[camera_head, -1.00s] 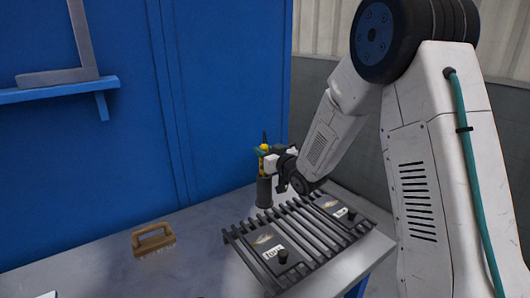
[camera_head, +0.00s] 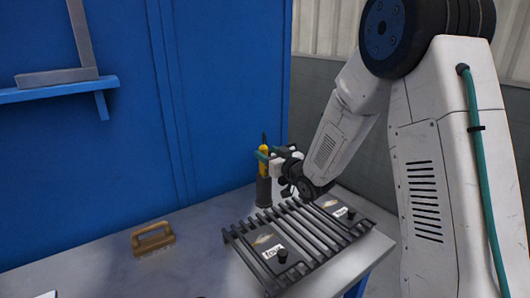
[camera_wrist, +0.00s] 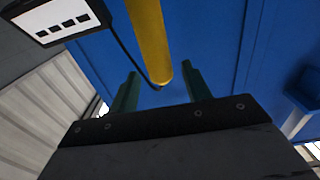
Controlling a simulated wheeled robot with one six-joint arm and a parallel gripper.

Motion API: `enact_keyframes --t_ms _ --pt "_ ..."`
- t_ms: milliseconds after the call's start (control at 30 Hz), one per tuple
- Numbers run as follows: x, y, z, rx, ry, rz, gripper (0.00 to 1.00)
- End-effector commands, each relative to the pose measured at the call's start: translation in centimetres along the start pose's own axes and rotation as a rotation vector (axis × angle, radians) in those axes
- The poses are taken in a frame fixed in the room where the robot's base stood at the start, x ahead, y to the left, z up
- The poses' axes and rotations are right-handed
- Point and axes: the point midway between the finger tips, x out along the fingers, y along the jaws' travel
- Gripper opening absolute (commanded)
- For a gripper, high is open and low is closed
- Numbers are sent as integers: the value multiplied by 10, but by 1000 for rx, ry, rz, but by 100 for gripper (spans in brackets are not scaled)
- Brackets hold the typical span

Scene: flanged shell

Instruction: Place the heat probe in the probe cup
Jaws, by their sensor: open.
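The heat probe (camera_head: 264,163), with a yellow handle and a thin dark tip pointing up, stands upright at the back of the bench. Its lower end appears to be inside the dark cylindrical probe cup (camera_head: 263,191); the cup's inside is hidden. My gripper (camera_head: 265,154) is open beside the probe at handle height, coming from the right. In the wrist view, the green fingers of my gripper (camera_wrist: 160,70) are spread wide, with the yellow probe (camera_wrist: 148,35) between or just beyond them. I see no finger touching it. The cup is not clear in the wrist view.
A slatted black rack (camera_head: 290,240) with labelled plates lies in front of the cup. A wooden brush (camera_head: 152,239) lies on the bench at left. A white box with dark squares (camera_wrist: 58,16) and a black cable show in the wrist view. A blue wall stands behind.

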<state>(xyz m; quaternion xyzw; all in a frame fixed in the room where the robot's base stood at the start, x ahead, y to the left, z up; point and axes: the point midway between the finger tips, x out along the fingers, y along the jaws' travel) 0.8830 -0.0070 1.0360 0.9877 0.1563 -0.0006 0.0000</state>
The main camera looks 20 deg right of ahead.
Motion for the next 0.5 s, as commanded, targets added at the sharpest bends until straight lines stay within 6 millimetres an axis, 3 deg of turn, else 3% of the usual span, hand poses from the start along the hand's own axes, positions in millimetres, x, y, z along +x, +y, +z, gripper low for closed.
enact_keyframes --t_ms 300,500 --pt "-68 1 0 0 0 2 48" --pt "-90 0 0 0 -1 1 48"
